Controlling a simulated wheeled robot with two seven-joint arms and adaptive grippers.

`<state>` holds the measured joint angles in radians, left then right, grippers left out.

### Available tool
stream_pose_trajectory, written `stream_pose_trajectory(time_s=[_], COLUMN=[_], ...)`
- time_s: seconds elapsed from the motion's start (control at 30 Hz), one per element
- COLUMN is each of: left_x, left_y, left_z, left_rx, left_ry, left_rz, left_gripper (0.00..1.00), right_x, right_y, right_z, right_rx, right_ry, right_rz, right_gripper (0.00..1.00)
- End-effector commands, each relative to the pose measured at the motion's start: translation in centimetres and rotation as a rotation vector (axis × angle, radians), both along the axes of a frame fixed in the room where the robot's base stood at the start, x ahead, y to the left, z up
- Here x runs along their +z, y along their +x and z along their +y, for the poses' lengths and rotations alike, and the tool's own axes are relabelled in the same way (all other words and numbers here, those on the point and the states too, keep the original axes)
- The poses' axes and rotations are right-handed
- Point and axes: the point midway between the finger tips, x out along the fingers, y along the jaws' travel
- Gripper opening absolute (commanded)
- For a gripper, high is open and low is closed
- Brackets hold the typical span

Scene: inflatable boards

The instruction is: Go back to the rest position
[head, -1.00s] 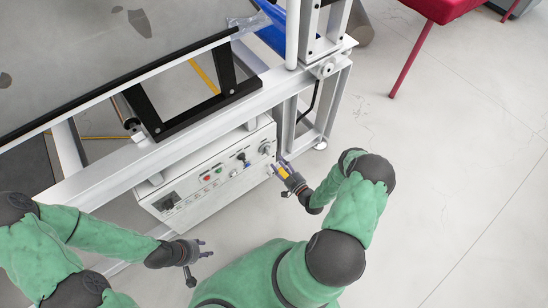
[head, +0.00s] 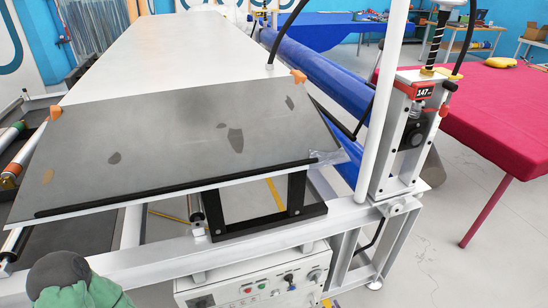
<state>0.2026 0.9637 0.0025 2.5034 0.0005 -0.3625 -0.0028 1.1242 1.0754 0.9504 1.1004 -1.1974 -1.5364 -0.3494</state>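Neither of my grippers shows in the head view now. Only a green and dark grey part of my arm is visible at the lower left edge. The white control box (head: 256,287) with its small buttons and knobs sits under the machine frame at the bottom of the view, and its lower part is cut off. The grey board (head: 180,140) with dark patches lies sloping at the front end of the long white table (head: 170,58).
A white post (head: 379,110) and a unit with a red 147 display (head: 423,90) stand at the machine's right corner. A red-covered table (head: 490,110) is at the right. Blue rolls (head: 325,85) lie along the machine. Grey floor is clear at lower right.

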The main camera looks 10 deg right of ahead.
Motion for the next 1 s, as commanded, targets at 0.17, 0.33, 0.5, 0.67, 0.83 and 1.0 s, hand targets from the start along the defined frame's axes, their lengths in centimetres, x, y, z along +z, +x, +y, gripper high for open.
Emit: stream_pose_trajectory(time_s=[0.17,0.33,0.5,0.67,0.83,1.0], left_x=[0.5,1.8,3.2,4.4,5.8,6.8], left_y=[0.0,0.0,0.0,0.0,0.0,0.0], left_z=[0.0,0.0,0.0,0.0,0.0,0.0], left_rx=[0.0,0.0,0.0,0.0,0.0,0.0], left_ry=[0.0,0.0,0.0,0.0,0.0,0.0], left_rz=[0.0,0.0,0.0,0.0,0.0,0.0], left_gripper=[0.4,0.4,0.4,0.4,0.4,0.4], right_x=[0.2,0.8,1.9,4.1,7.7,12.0], right_y=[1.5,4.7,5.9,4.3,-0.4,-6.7], right_z=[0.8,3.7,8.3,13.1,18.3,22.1], right_rx=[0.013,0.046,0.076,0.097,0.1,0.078], right_ry=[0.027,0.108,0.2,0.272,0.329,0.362], right_rz=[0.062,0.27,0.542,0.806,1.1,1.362], right_gripper=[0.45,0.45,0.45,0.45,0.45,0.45])
